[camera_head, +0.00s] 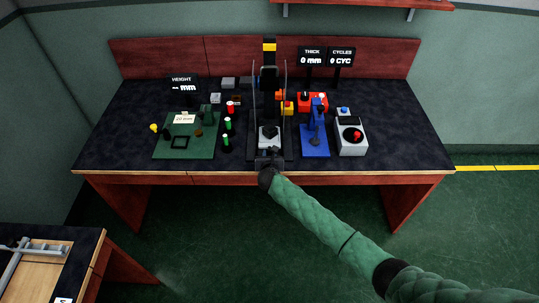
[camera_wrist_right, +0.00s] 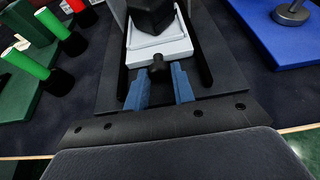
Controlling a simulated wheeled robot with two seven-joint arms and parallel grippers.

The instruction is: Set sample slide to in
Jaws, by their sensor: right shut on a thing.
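The sample slide (camera_head: 268,145) is a light grey tray at the front of the tall black press in the middle of the bench. In the right wrist view the slide (camera_wrist_right: 176,49) sits between dark rails, with a black block above it and a small black knob (camera_wrist_right: 157,64) at its front. My right gripper (camera_head: 268,161) reaches the front of the press from below. In the wrist view its blue fingers (camera_wrist_right: 160,82) are shut on the knob, one on each side. The block hides the slide's rear part. My left gripper is not in view.
Left of the press stand several green and red-topped cylinders (camera_head: 228,123) and a green board (camera_head: 186,152). Close on the right are a blue stand (camera_head: 315,146) and a grey box with a red knob (camera_head: 350,147). The floor before the bench is free.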

